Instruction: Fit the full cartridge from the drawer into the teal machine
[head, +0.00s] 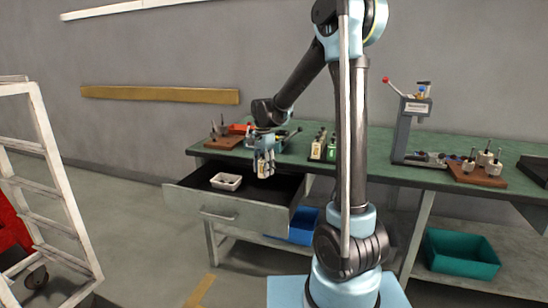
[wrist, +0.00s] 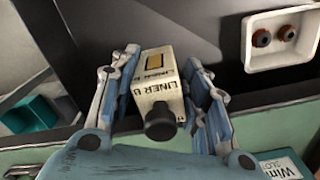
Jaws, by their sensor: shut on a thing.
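My gripper (head: 264,166) is shut on a cream cartridge (wrist: 158,80) over the open drawer (head: 222,208). In the wrist view the cartridge sits between both fingers of my gripper (wrist: 161,60). It bears the word LINER, a yellowish patch and a dark round knob towards the camera. In the head view it is small between the fingers, and I cannot tell its height above the drawer floor. A blue-teal device (head: 285,141) stands on the bench just behind my gripper, partly hidden by it.
A white tray (head: 226,181) lies in the drawer; it holds two reddish-brown round parts in the wrist view (wrist: 274,37). A grey press with a red-knobbed lever (head: 404,125) stands further right.

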